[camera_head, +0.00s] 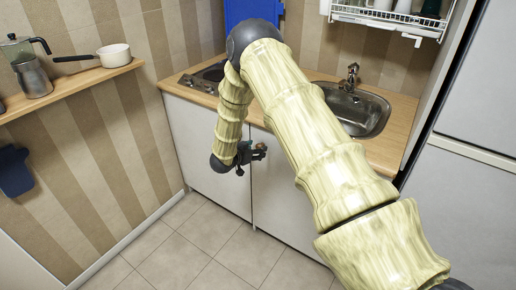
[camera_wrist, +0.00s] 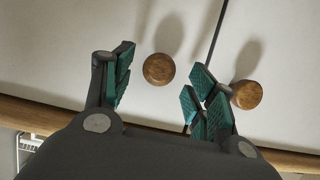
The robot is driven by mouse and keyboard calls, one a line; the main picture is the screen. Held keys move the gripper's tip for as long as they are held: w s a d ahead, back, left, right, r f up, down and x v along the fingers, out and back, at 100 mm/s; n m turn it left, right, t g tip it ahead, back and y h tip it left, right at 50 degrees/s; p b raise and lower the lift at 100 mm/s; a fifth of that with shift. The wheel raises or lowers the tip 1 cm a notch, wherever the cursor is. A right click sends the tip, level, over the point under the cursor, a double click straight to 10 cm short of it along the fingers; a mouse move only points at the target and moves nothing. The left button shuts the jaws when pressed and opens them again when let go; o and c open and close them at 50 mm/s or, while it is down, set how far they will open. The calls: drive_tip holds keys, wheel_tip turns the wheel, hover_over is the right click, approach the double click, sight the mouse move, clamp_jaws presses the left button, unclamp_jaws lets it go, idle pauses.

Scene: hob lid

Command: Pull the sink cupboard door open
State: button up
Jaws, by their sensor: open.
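The sink cupboard door (camera_head: 283,200) is a white front below the sink, and it is shut. It stands beside another white door (camera_head: 215,165), with a narrow gap between them. My gripper (camera_head: 252,153) is at the upper part of the fronts, near this gap. In the wrist view, my gripper (camera_wrist: 160,92) is open, with green pads. A round wooden knob (camera_wrist: 158,68) shows between the lines of the two fingers, with space on both sides. A second wooden knob (camera_wrist: 247,94) is just outside the right finger. In the head view, the knobs are hidden or too small to tell.
The wooden worktop (camera_head: 400,125) overhangs the fronts and carries a sink (camera_head: 365,118) with a tap and a hob (camera_head: 205,75) with a raised blue lid (camera_head: 250,12). A tall grey fridge (camera_head: 480,130) stands right. The tiled floor (camera_head: 215,240) in front is clear.

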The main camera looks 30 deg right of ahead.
drive_tip(key=shift+x, duration=1.25)
clamp_jaws()
